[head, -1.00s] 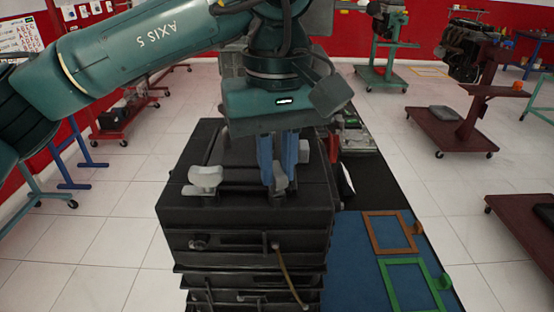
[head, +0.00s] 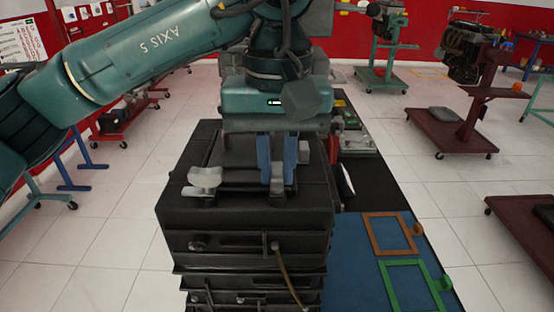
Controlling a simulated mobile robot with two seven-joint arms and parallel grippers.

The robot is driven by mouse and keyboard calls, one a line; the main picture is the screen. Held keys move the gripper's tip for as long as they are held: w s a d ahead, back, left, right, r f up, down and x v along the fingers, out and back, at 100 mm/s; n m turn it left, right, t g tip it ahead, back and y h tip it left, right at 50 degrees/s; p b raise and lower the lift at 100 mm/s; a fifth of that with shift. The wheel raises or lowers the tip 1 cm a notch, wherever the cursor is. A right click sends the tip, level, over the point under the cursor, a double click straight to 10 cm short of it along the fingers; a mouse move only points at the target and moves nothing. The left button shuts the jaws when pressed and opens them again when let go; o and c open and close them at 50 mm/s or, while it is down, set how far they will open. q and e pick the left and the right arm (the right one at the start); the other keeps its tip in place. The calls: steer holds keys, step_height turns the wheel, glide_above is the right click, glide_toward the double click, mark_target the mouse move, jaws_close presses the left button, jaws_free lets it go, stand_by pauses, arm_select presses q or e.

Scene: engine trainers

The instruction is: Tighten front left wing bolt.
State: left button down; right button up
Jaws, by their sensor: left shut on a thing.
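A black stepped block (head: 245,215) stands in the middle of the head view, with wing bolts on its top. One light grey wing bolt (head: 204,178) sits free near the top's front left corner. My left gripper (head: 277,176) reaches down from above with two blue fingers. It is shut on another grey wing bolt (head: 277,187) to the right, near the front edge of the top. The fingers hide much of this bolt. Another grey bolt piece (head: 303,153) shows behind the right finger. My right gripper is not in view.
A blue mat (head: 350,265) with an orange frame (head: 391,233) and a green frame (head: 411,286) lies right of the block. Parts lie on a dark surface (head: 375,180) behind it. Engine stands (head: 452,130) are at the right.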

mark_target(277, 170)
arm_select(q)
steer(key=c, duration=1.4)
jaws_free()
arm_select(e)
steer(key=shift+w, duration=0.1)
arm_select(q)
step_height(277, 170, up, 13)
steer(key=p, duration=0.1)
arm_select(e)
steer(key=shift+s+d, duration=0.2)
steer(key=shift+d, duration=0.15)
